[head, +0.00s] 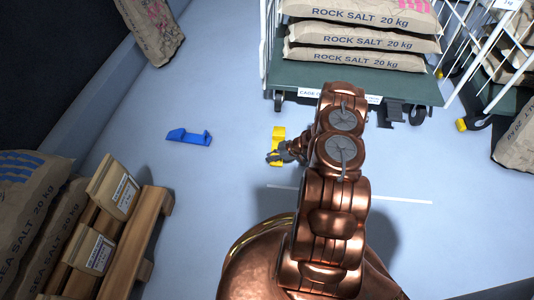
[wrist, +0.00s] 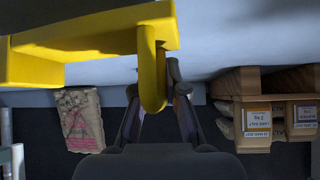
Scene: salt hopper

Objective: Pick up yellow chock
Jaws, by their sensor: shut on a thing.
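The yellow chock (head: 278,134) shows in the head view near the middle of the floor, in front of the cage trolley. My gripper (head: 279,155) is at it, partly hidden by my arm. In the wrist view the yellow chock (wrist: 90,40) fills the upper left, and its looped part comes down between the fingers of my gripper (wrist: 155,100). The fingers are shut on that loop. I cannot tell whether the chock touches the floor.
A blue chock (head: 189,137) lies on the floor to the left. The cage trolley (head: 350,82) with rock salt sacks stands behind. A wooden pallet (head: 150,235) with boxes is at lower left. Another yellow piece (head: 474,123) is by the right trolley. Floor between is clear.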

